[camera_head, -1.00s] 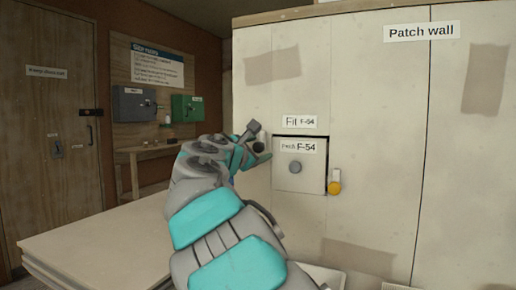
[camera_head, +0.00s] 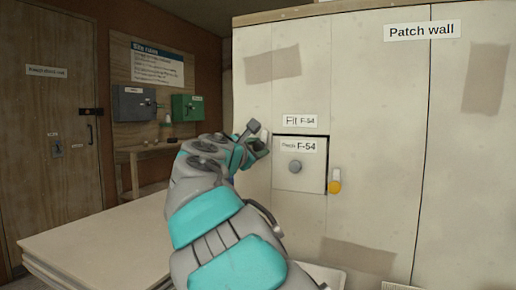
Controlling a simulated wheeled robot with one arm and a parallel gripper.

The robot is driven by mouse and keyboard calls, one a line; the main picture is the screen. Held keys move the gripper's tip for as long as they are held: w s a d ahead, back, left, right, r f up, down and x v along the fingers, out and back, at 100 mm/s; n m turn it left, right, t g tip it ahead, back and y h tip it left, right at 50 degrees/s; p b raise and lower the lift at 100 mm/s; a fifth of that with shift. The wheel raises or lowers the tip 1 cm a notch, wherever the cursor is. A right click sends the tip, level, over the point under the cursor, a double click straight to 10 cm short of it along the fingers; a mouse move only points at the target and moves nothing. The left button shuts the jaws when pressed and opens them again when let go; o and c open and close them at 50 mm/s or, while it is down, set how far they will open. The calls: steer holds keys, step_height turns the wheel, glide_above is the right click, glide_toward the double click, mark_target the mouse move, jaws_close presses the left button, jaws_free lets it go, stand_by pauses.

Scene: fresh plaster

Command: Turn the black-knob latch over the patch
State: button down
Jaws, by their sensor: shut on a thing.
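The patch (camera_head: 309,178), labelled F-54, sits in a square opening in the patch wall, with a round grey knob (camera_head: 295,167) on its face. A dark gap shows along its top edge. My gripper (camera_head: 257,143) is at the upper left of the patch, shut on the black-knob latch. A small pale part of that latch (camera_head: 265,135) shows beside the fingers. Its black knob is mostly hidden by the gripper, so I cannot tell its exact angle. A second latch, with a yellow knob (camera_head: 334,187), stands upright at the patch's right edge.
A "Fit F-54" label (camera_head: 300,121) is above the opening. A pale slab stack (camera_head: 95,240) lies low at the left. A wooden bench (camera_head: 150,152), a grey box (camera_head: 133,103) and a green box (camera_head: 187,108) are further back.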

steer(key=shift+m, duration=0.4)
steer(key=m+b, duration=0.1)
steer(key=m, duration=0.1)
steer(key=shift+d+m+b, duration=0.1)
steer(key=shift+m+b, duration=0.3)
steer(key=m+b, duration=0.3)
steer(key=m, duration=0.3)
steer(key=shift+f, duration=0.1)
steer(key=m+b, duration=0.2)
steer(key=m, duration=0.3)
steer(key=shift+m, duration=0.9)
steer(key=shift+w+m, duration=0.1)
steer(key=shift+m, duration=0.7)
